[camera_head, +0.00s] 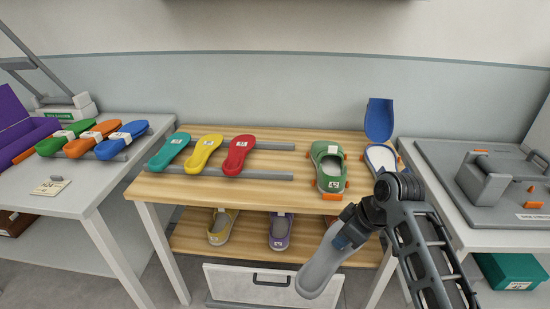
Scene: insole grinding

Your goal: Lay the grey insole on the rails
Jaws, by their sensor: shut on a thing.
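The grey insole (320,268) hangs tilted in my gripper (349,232), which is shut on its upper end. In the picture it is in front of the wooden table's front edge, over the drawer and lower shelf. Two grey rails (275,176) run across the wooden table (180,189). A teal insole (168,153), a yellow insole (203,154) and a red insole (239,155) lie across their left and middle parts. The right stretch of the rails is bare. The fingertips are partly hidden by my wrist and the insole.
A green shoe (329,168) in an orange-cornered holder stands right of the rails. The left table (85,196) holds green, orange and blue insoles. A grey machine (484,178) is at right. Yellow and purple shoes stand on the lower shelf.

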